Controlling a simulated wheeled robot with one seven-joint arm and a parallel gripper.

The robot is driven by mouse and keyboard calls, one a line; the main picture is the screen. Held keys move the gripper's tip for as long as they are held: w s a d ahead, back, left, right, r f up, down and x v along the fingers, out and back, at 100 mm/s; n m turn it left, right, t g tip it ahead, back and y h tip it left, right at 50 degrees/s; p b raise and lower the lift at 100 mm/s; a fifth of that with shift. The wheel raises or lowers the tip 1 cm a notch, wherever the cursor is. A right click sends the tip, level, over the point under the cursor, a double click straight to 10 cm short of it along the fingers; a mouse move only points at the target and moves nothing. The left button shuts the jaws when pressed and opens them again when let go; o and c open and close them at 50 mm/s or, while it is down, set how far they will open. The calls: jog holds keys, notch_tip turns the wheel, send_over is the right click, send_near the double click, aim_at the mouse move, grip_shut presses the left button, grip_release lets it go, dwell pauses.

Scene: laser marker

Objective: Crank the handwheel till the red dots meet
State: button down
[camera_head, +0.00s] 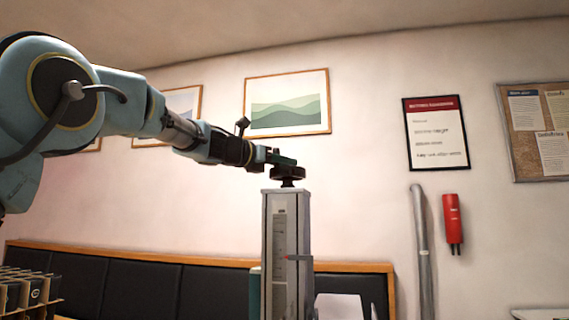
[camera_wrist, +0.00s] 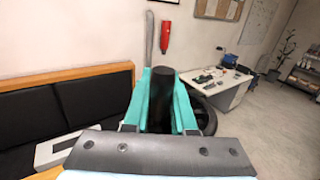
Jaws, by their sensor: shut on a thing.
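The black handwheel (camera_head: 288,176) sits on top of the tall grey column (camera_head: 268,250) of the laser marker. Its dark round rim also shows in the wrist view (camera_wrist: 204,113), right of my fingers. My gripper (camera_head: 280,159) reaches in from the left at the top of the wheel. In the wrist view its teal fingers (camera_wrist: 162,112) are shut on the upright black crank handle (camera_wrist: 161,90). A small red mark (camera_head: 293,257) shows beside the scale (camera_head: 280,235) on the column. The red dots and the surface under the laser are not in view.
A padded bench (camera_head: 150,285) runs along the wall behind the column. A red fire extinguisher (camera_head: 453,222) hangs at the right, beside a grey pipe (camera_head: 421,250). In the wrist view a white desk (camera_wrist: 225,95) stands beyond the wheel. Black boxes in a crate (camera_head: 30,290) are at lower left.

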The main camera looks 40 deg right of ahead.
jog(key=shift+n+t, duration=0.3)
jog(key=shift+t, duration=0.2)
jog(key=n+t, duration=0.1)
jog(key=t, duration=0.1)
jog(key=shift+a+n+t, duration=0.2)
jog(key=shift+n+t, duration=0.2)
jog(key=shift+w+a+n+t+y, duration=0.15)
jog(key=shift+n+t+y, duration=0.35)
jog(key=shift+t, duration=0.4)
jog(key=shift+s+a+n+t+y, duration=0.1)
jog(key=shift+n+t+y, duration=0.2)
jog(key=shift+n+t, duration=0.5)
jog(key=shift+w, duration=0.1)
